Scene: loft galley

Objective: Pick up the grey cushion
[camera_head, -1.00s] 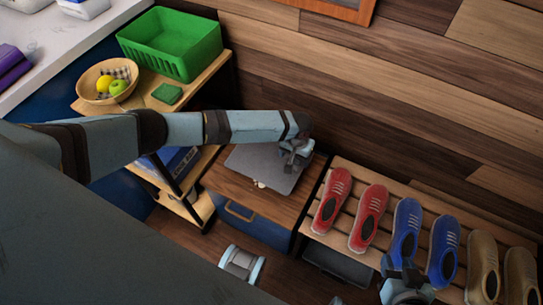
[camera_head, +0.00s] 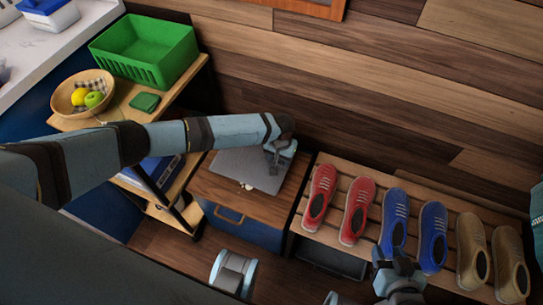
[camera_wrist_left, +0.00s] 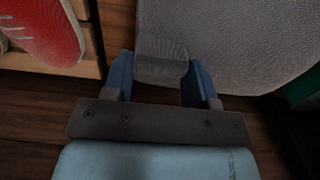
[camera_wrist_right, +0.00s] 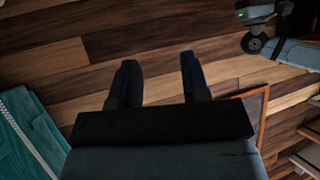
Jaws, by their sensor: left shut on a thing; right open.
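The grey cushion (camera_head: 245,171) looks flat and lies over the top of a low wooden cabinet (camera_head: 205,186) in the head view. I cannot tell whether it touches the cabinet. My left gripper (camera_head: 278,155) is at its right part. In the left wrist view the gripper (camera_wrist_left: 160,75) is shut on a grey fabric part of the cushion, and the cushion's broad face (camera_wrist_left: 245,40) fills the upper right. My right gripper (camera_head: 398,285) is in front of the blue shoes in the head view. In the right wrist view its fingers (camera_wrist_right: 158,75) are apart and empty.
A slatted rack (camera_head: 367,185) with red, blue and tan shoes stands right of the cabinet. A shelf at left holds a green basket (camera_head: 150,50) and a fruit bowl (camera_head: 66,98). A wooden wall (camera_head: 400,80) is close behind. A small pale object (camera_head: 246,186) lies at the cushion's front edge.

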